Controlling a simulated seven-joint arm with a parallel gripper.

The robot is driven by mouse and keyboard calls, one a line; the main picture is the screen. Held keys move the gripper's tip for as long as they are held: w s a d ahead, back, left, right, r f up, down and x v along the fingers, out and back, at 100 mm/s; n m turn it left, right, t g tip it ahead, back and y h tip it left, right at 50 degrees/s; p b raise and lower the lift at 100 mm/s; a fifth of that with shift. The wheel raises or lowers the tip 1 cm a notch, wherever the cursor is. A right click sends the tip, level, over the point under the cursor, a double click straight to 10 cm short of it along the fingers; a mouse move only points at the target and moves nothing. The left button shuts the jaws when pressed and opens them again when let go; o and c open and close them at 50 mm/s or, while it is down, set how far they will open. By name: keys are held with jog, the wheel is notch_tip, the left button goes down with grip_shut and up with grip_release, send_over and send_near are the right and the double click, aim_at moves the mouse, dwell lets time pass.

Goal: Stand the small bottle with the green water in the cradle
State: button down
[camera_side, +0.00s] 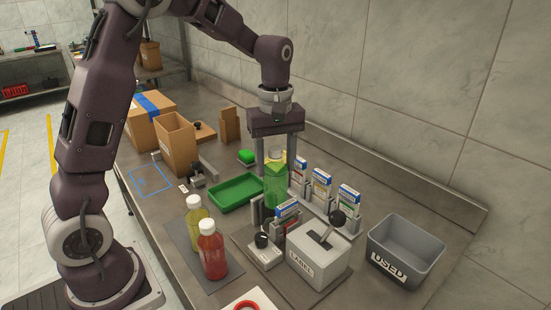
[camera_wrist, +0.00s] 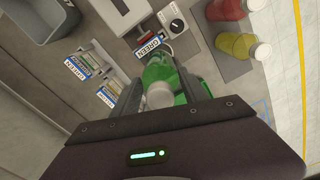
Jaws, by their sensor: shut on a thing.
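The bottle with green water (camera_side: 276,188) is upright between the fingers of my gripper (camera_side: 279,160), which is shut on it. In the wrist view the bottle (camera_wrist: 160,74) shows its pale cap toward me, between the fingers (camera_wrist: 165,95). Its lower end is beside the dark upright plates (camera_side: 257,208) behind the grey label station. These may be part of the cradle, but the bottle and a box hide its shape. I cannot tell whether the base touches anything. A yellow bottle (camera_side: 196,224) and a red bottle (camera_side: 212,253) stand on a dark mat.
A green tray (camera_side: 222,197) lies left of the held bottle. Boxes in holders (camera_side: 321,184) stand to its right. The box marked LABEL (camera_side: 318,262) with a lever and a grey USED bin (camera_side: 405,248) are in front. Cardboard boxes (camera_side: 174,143) stand at back left.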

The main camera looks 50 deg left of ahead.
aim_at(276, 192)
jog(key=shift+f, duration=0.95)
jog(key=shift+f, duration=2.4)
jog(key=shift+f, duration=0.95)
jog(key=c, duration=0.5)
grip_release()
